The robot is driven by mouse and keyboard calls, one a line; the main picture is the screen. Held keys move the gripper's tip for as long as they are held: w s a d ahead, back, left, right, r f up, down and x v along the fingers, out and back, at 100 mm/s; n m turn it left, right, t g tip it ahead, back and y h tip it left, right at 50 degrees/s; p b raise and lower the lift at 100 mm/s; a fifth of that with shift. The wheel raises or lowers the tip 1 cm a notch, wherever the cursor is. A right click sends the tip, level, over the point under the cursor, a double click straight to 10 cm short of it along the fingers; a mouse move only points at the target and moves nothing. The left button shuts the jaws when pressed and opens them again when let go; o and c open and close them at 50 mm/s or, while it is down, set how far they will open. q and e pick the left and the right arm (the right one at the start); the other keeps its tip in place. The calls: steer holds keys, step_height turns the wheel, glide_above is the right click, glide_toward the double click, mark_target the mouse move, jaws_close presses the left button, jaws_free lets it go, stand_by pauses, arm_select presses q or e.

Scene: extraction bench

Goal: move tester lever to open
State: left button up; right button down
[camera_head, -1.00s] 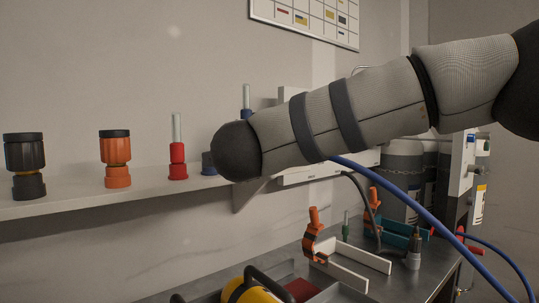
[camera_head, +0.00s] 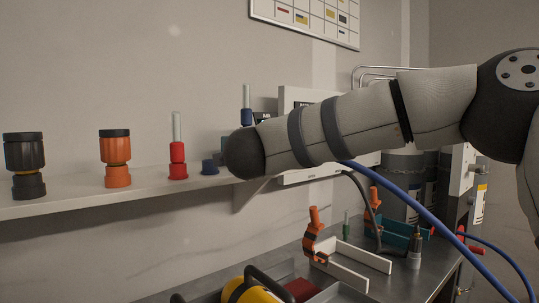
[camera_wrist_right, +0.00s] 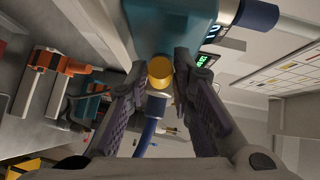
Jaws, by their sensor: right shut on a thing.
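In the right wrist view, the tester is a teal body (camera_wrist_right: 175,28) with lit green digits beside it. A yellow round knob (camera_wrist_right: 160,72), seemingly the end of the tester lever, sits between the fingers of my right gripper (camera_wrist_right: 161,75), which is shut on it. A pale fitting and a blue hose show just past the knob. My left gripper is in neither view.
The shelf (camera_head: 90,198) bears a black coupling (camera_head: 25,155), an orange coupling (camera_head: 116,150) and a red fitting (camera_head: 177,160). Below, the bench holds orange clamps (camera_head: 313,232) and a yellow item (camera_head: 250,292). A blue hose (camera_head: 410,203) runs past my arm.

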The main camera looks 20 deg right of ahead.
steer(key=shift+f, duration=0.1)
steer(key=shift+f+n+t+h, duration=0.4)
steer(key=shift+f+n+t, duration=0.25)
steer(key=shift+n+t, duration=0.25)
steer(key=shift+w+d+f+n+t, duration=0.1)
steer(key=shift+d+f+n+t, duration=0.1)
steer(key=shift+f+n+t, duration=0.45)
steer(key=shift+w+d+f+n+t, duration=0.1)
steer(key=shift+d+f+n+t, duration=0.15)
steer(key=shift+n+t, duration=0.7)
steer(key=shift+f, duration=0.1)
steer(key=c, duration=1.4)
jaws_free()
steer(key=shift+s, duration=0.1)
